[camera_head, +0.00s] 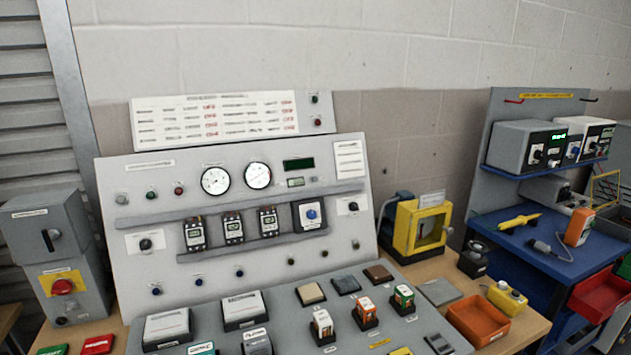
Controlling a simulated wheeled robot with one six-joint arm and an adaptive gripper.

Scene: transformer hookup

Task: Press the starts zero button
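A grey sloped control panel (150,210) stands on the bench against the wall. Near its top right is a dark digital display (299,164) with green digits too small to read. I cannot read which part is marked starts zero. Green (151,193) and red (179,189) buttons sit at the upper left of the panel, beside two round dial gauges (216,180). My gripper is not in view.
Several small devices (233,228) sit on a panel ledge. Boxed modules (167,326) cover the lower desk. A grey switch box (40,228) with a red knob stands left. Right are a yellow frame (422,228), an orange tray (478,320) and a blue bench (530,255).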

